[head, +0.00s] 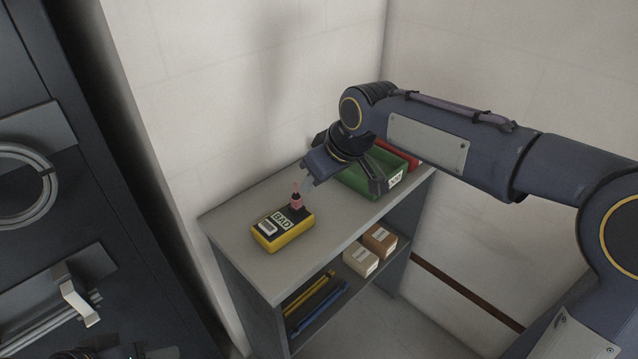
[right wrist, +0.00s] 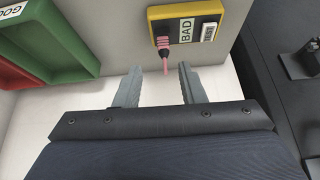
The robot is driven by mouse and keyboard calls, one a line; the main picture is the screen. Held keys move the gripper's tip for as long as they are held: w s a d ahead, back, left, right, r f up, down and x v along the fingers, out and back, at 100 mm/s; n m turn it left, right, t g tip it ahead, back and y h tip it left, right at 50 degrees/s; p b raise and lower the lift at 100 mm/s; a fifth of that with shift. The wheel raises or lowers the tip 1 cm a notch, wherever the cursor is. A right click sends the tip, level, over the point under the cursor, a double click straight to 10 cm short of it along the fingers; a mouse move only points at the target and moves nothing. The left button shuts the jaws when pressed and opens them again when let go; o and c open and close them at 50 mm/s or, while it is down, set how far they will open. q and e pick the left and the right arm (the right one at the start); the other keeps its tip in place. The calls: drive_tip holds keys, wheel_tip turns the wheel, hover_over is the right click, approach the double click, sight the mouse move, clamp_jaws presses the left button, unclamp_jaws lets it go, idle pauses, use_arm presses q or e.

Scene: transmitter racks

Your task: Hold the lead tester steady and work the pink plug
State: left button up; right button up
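The lead tester (head: 283,230) is a yellow and black box lying on the shelf top, with a BAD label facing up. The pink plug (head: 296,200) stands in its far end, its lead end pointing up. In the right wrist view the tester (right wrist: 208,22) is at the top, and the pink plug (right wrist: 164,50) shows beyond the gap between my fingers. My right gripper (head: 340,180) is open and empty, above and to the right of the plug, apart from it. The gripper (right wrist: 158,82) also shows open in the wrist view. My left gripper cannot be made out.
A green bin (head: 360,181) and a red bin (head: 402,152) stand at the right end of the grey shelf top (head: 235,217). Small boxes (head: 361,259) and yellow and blue rods are on the shelf below. A dark rack (head: 60,210) stands at left.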

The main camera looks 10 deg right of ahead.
use_arm(q)
drive_tip(key=o, duration=0.5)
drive_tip(key=shift+s+d+f, duration=0.1)
drive_tip(key=shift+s, duration=0.05)
drive_tip(key=shift+c, duration=0.2)
drive_tip(key=shift+o, duration=1.3)
drive_tip(key=shift+w+a, duration=0.25)
drive_tip(key=o, duration=0.5)
drive_tip(key=w+a+y, duration=0.1)
drive_tip(key=w, duration=0.1)
drive_tip(key=w+a+t+y, duration=0.1)
drive_tip(key=w+a, duration=0.1)
drive_tip(key=w, duration=0.1)
drive_tip(key=w+a+t+y, duration=0.1)
drive_tip(key=w+a, duration=0.1)
drive_tip(key=shift+w, duration=0.4)
drive_tip(key=shift+c, duration=0.2)
drive_tip(key=w+r+m+t, duration=0.1)
drive_tip(key=w+m+t, duration=0.15)
drive_tip(key=w, duration=0.55)
drive_tip(key=m+g+h, duration=0.2)
drive_tip(key=m+h, duration=0.8)
approach(259, 237)
drive_tip(key=x, duration=0.3)
drive_tip(key=shift+w, duration=0.25)
drive_tip(key=shift+d+f, duration=0.15)
drive_tip(key=shift+d, duration=0.15)
drive_tip(key=shift+x, duration=3.55)
